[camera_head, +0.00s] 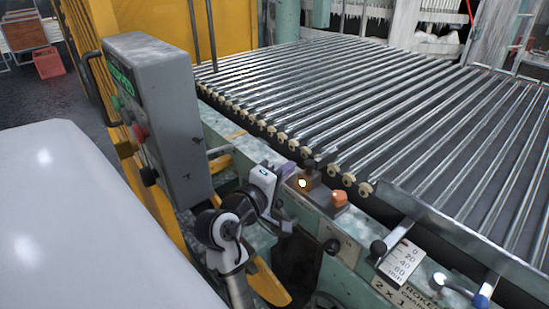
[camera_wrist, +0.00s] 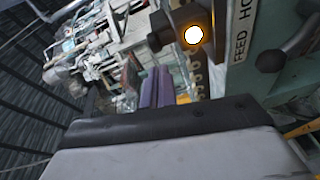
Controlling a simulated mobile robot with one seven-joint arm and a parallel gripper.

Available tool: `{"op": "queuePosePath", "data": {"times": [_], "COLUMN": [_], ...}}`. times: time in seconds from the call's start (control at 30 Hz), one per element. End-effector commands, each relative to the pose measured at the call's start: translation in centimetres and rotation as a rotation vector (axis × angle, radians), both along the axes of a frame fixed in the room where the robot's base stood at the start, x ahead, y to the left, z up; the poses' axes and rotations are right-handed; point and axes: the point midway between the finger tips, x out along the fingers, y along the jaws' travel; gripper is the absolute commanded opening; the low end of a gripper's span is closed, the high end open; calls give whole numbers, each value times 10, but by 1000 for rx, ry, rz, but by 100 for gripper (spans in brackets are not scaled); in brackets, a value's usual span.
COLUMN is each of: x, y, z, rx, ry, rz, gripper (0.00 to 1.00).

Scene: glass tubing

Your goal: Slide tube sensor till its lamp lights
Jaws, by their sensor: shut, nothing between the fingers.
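The tube sensor (camera_head: 313,178) is a small dark brown block on the pale green machine rail, beside the roller ends. Its round lamp (camera_head: 303,183) glows bright white with an orange tint. In the wrist view the sensor (camera_wrist: 178,20) is at the top, and its lamp (camera_wrist: 193,35) is lit there too. My gripper (camera_head: 286,169) has purple fingers just left of the sensor in the head view. The purple fingers (camera_wrist: 156,86) are shut and empty, below the sensor in the wrist view. I cannot tell whether they touch it.
An orange block (camera_head: 340,199) sits on the rail right of the sensor. A roller bed (camera_head: 370,105) lies behind. A grey control box (camera_head: 155,110) stands left of my arm. A scale plate (camera_head: 403,262) and black knobs (camera_head: 332,246) are on the front right.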

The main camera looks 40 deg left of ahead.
Motion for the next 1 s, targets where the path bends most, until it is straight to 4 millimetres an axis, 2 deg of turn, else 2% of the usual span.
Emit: {"op": "queuePosePath", "data": {"times": [0.1,0.27,0.63,0.83,1.0], "x": [16,26,27,30,30], "y": [3,4,4,-6,-6], "z": [1,0,-1,-1,-3], "rx": [-1,1,1,0,1], "ry": [1,0,0,0,0], "rz": [-1,1,1,-2,1], "gripper": [0,0,0,0,0]}}
